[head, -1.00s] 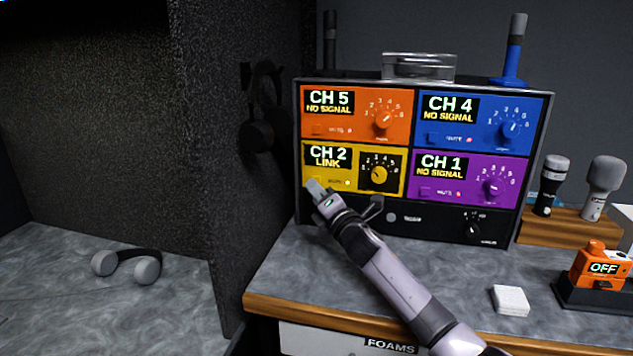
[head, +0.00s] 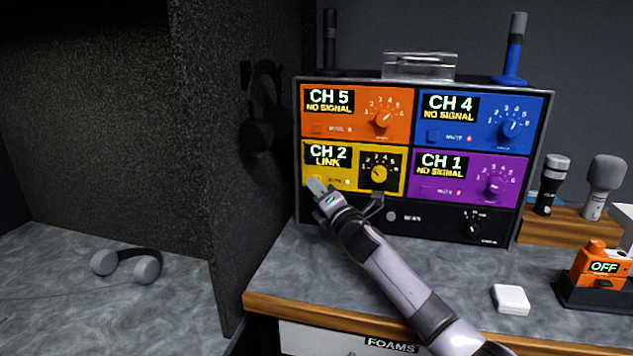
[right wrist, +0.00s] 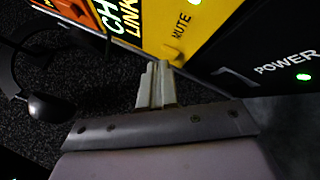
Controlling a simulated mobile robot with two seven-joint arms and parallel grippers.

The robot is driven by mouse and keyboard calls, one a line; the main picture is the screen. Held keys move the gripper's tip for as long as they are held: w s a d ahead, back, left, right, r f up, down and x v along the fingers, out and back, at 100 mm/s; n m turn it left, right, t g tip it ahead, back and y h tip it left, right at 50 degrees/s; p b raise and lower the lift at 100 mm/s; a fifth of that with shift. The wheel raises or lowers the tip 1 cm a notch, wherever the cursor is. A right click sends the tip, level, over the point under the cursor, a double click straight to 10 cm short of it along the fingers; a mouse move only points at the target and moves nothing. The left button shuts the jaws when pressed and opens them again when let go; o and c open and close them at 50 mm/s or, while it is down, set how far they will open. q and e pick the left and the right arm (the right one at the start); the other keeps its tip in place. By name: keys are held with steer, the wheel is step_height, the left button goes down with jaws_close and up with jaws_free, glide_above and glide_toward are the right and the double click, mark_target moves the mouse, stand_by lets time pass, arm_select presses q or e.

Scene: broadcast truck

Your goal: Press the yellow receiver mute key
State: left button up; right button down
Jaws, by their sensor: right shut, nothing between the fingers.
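The yellow receiver (head: 353,165) is the lower left panel of the rack; its display reads CH 2 LINK. Its mute key shows as a small raised yellow tab in the right wrist view (right wrist: 172,54), beside the word MUTE. In the head view my gripper covers or nearly covers the key. My right gripper (head: 316,186) is shut and empty, its tips at the panel's lower left corner. In the right wrist view its pale fingers (right wrist: 157,72) end right by the key; I cannot tell whether they touch it. My left gripper is out of view.
Orange (head: 350,122), blue (head: 490,138) and purple (head: 440,183) receivers surround the yellow one. A dark wall panel with hanging headphones (head: 262,105) stands close on the left. A white pad (head: 511,299) lies on the counter; microphones (head: 603,186) stand at right.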

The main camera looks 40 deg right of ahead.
steer(key=shift+w+d, duration=0.1)
steer(key=shift+d, duration=0.05)
stand_by(0.4)
steer(key=shift+s+a, duration=0.35)
steer(key=shift+a, duration=0.05)
steer(key=shift+a, duration=0.1)
steer(key=s+a+p, duration=0.2)
steer(key=s+a, duration=0.2)
steer(key=shift+a, duration=0.2)
stand_by(0.5)
stand_by(0.4)
